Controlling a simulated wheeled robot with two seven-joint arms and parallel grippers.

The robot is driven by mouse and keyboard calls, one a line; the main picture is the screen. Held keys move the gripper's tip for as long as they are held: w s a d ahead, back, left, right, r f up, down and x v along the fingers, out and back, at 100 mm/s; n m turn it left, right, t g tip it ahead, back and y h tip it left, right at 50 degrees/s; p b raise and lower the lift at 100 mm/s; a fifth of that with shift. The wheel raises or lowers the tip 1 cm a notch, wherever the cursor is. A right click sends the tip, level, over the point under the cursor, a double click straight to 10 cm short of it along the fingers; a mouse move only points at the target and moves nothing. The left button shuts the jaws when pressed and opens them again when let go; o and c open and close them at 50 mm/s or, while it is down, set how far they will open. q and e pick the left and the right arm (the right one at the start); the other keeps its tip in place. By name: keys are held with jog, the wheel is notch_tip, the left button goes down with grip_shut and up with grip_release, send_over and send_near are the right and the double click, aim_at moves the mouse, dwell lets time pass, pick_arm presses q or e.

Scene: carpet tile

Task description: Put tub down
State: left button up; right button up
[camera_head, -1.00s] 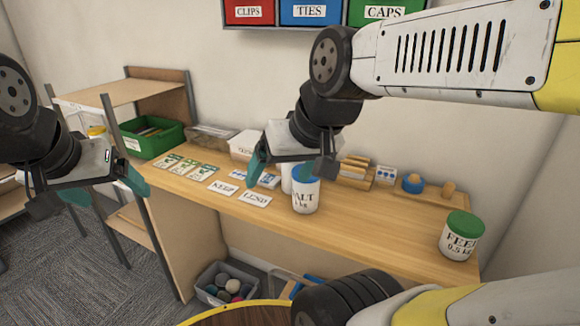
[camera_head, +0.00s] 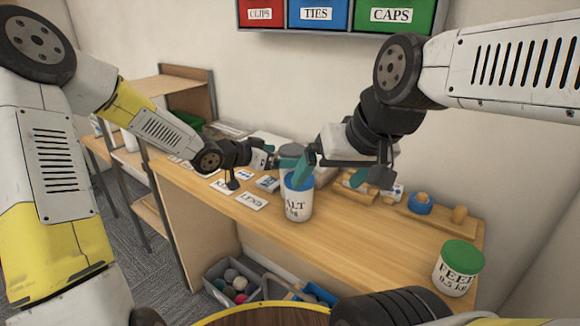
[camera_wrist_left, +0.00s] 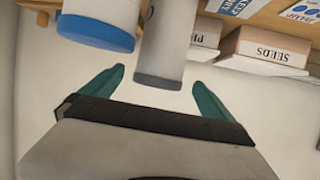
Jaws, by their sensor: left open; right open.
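A white tub with a blue lid, lettered as salt (camera_head: 298,207), stands upright on the wooden bench. A white tub with a green lid, marked FEED 0.5 kg (camera_head: 457,270), stands near the bench's right end. My left gripper (camera_head: 270,160) is open, low over the bench behind the salt tub. In the left wrist view, a plain grey-white cylinder (camera_wrist_left: 165,45) is just beyond and between its open fingertips (camera_wrist_left: 159,78). A blue-lidded tub (camera_wrist_left: 95,32) is left of it. My right gripper (camera_head: 340,175) is open and empty; one finger overlaps the salt tub's lid, and contact is unclear.
White cards, including LEND (camera_head: 251,201), lie on the bench. Small wooden and blue items (camera_head: 421,203) are at the back right. SEEDS boxes (camera_wrist_left: 268,45) show in the left wrist view. A bin of balls (camera_head: 233,285) is below.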

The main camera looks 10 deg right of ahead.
pick_arm(q)
jog(key=shift+w+d+f, duration=0.1)
jog(key=shift+w+d, duration=0.05)
jog(key=shift+d, duration=0.3)
jog(key=x, duration=0.7)
jog(key=shift+w+d, duration=0.1)
jog(key=shift+w, duration=0.05)
